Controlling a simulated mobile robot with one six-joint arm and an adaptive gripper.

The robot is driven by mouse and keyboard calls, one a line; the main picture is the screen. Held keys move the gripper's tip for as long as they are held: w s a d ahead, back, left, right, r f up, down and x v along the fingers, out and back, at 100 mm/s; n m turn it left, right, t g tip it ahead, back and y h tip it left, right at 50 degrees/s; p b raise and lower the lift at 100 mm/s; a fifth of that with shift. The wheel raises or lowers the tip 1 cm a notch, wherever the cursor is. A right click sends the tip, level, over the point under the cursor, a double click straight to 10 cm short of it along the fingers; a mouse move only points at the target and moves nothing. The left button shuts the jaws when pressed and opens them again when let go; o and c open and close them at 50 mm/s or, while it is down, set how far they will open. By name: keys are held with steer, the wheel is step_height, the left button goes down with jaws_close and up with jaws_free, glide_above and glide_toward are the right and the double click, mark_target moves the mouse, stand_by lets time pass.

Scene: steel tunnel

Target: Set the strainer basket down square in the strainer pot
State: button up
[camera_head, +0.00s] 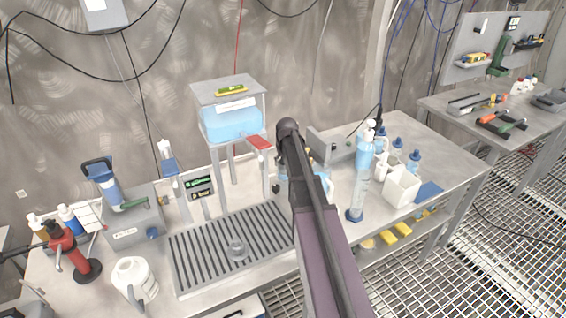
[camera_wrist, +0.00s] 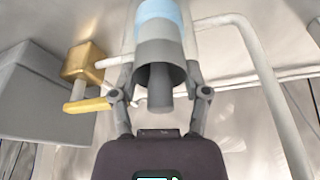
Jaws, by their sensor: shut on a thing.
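My gripper (camera_wrist: 160,88) is shut on a grey round piece, taken as the strainer basket (camera_wrist: 157,50), between its two fingers. The piece's hollow, dark end faces the wrist camera, with a narrower grey post inside. A pale blue band (camera_wrist: 158,10) lies beyond the grey part; I cannot tell whether it belongs to the held piece or to the strainer pot. In the head view my arm hides the fingertips and the held piece. The strainer pot cannot be told for sure in either view, so how the basket sits against it is unclear.
A brass block (camera_wrist: 84,62) with a yellow lever and a curved white pipe (camera_wrist: 258,62) flank the held piece. On the bench stand a blue tank (camera_head: 231,122), a slotted drain tray (camera_head: 207,262), a clear cup (camera_head: 238,249) and a tall blue cylinder (camera_head: 361,175).

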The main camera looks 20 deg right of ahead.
steer(key=shift+s+f, duration=0.1)
steer(key=shift+s, duration=0.15)
stand_by(0.6)
steer(key=o, duration=1.3)
steer(key=shift+w+f, duration=0.15)
steer(key=shift+f, duration=0.05)
steer(key=shift+r, duration=0.1)
steer(key=shift+w, duration=0.1)
steer(key=shift+r, duration=0.25)
steer(key=shift+r+p, duration=3.3)
steer(key=shift+p, duration=0.15)
